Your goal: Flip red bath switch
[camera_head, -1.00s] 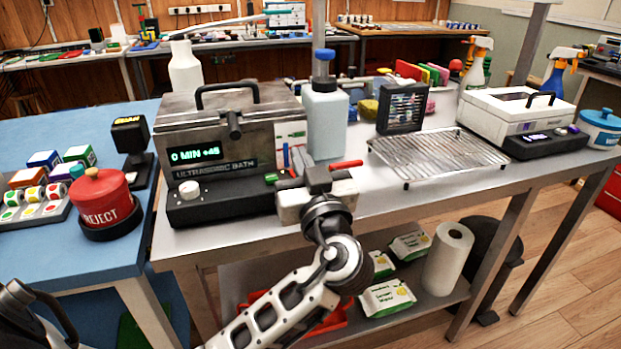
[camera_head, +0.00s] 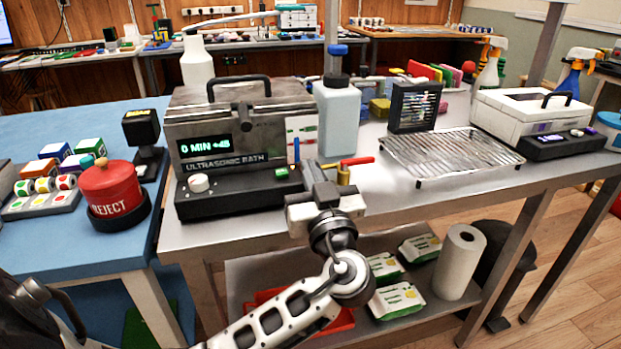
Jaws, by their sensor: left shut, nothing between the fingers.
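The ultrasonic bath (camera_head: 240,120) is a grey metal box with a black front base, standing at the left of the metal bench. Its base carries a white knob (camera_head: 199,183) and a green-lit button or switch (camera_head: 281,173). I cannot make out a clearly red switch on it; the base's right end is partly behind my gripper. My left gripper (camera_head: 313,168) is shut and empty, just in front of the bath's right end, to the right of the green control. Whether it touches anything I cannot tell. My right gripper is not in view.
A red-handled valve (camera_head: 357,161) with a brass body sits close right of my left gripper. A pale blue bottle (camera_head: 338,120) stands behind it. A wire rack (camera_head: 450,155) lies to the right. A red REJECT container (camera_head: 112,192) is on the blue table at left.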

